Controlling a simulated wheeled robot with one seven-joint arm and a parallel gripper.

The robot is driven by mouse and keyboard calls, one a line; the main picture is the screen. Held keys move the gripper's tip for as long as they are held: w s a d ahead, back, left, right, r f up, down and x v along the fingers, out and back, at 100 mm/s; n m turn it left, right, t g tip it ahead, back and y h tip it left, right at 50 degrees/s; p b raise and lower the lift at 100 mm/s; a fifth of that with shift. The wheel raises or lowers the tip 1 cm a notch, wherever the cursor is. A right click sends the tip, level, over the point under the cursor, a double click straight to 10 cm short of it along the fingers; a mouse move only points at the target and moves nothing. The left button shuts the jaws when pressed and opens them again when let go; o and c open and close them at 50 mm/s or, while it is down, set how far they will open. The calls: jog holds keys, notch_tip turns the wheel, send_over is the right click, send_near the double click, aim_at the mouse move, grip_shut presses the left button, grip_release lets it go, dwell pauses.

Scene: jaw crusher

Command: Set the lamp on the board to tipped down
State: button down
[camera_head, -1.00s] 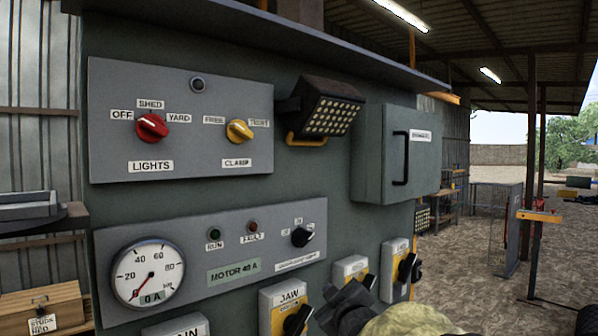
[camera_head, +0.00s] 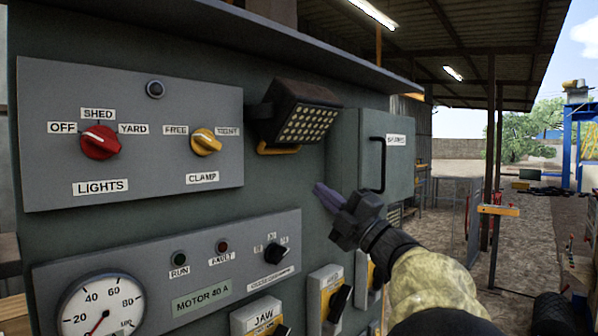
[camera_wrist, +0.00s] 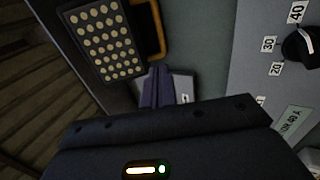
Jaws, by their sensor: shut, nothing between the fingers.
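The lamp (camera_head: 298,117) is a black box with a grid of pale bulbs on its face and a yellow handle (camera_head: 278,150) under it. It is fixed to the grey-green board, its face turned outward and a little down. The lamp's face (camera_wrist: 101,42) and its yellow handle (camera_wrist: 149,30) also show at the top of the wrist view. My gripper (camera_head: 322,190) is shut and empty, below and a little right of the lamp, apart from it. In the wrist view the purple-grey fingers (camera_wrist: 157,86) are together, just below the handle.
A grey cabinet (camera_head: 345,150) with a black handle stands right of the lamp. Left is a panel with a red lights knob (camera_head: 100,142) and a yellow clamp knob (camera_head: 206,142). Below are the motor panel (camera_head: 200,275) and several switches. A roof ledge (camera_head: 290,50) overhangs the lamp.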

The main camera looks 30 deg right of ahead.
aim_at(274, 153)
jog(key=p+x, duration=0.7)
jog(key=x, duration=0.5)
jog(key=shift+w+r, duration=0.25)
jog(key=shift+w, duration=0.1)
jog(key=shift+w+a+r+p, duration=0.15)
jog(key=shift+w+p, duration=0.4)
